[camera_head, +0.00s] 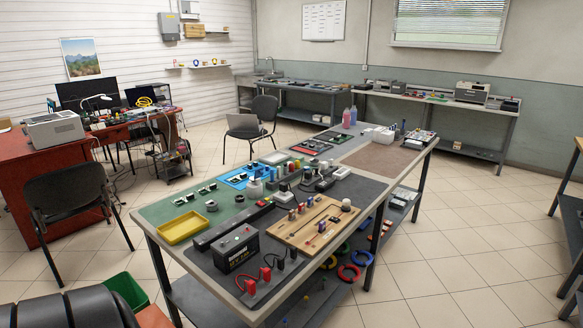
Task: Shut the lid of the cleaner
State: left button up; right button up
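No gripper of mine shows in the head view. I cannot identify the cleaner for certain. A grey box-shaped device (472,92) stands far off on the right part of the back bench; it may be the cleaner, but it is too small to tell whether it has a lid or how that lid stands. A smaller grey device (391,87) sits to its left on the same bench.
A long worktable (372,186) crowded with parts is in front of me, with a black battery (236,248) near its close end. A red desk (30,160) and black chairs (75,198) stand left. Tiled floor (470,235) is open to the right.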

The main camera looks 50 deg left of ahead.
aim_at(260, 172)
jog(key=i+l+u, duration=0.1)
jog(key=i+u, duration=0.2)
jog(key=i, duration=1.1)
jog(key=i+u, duration=0.35)
jog(key=i, duration=0.4)
jog(key=i+l+u, duration=0.3)
jog(key=i, duration=0.4)
jog(key=i+u, duration=0.1)
jog(key=u, duration=0.3)
jog(key=i+u, duration=0.1)
jog(key=u, duration=0.25)
jog(key=i+u, duration=0.1)
jog(key=u, duration=0.3)
jog(key=i+u, duration=0.1)
jog(key=u, duration=0.3)
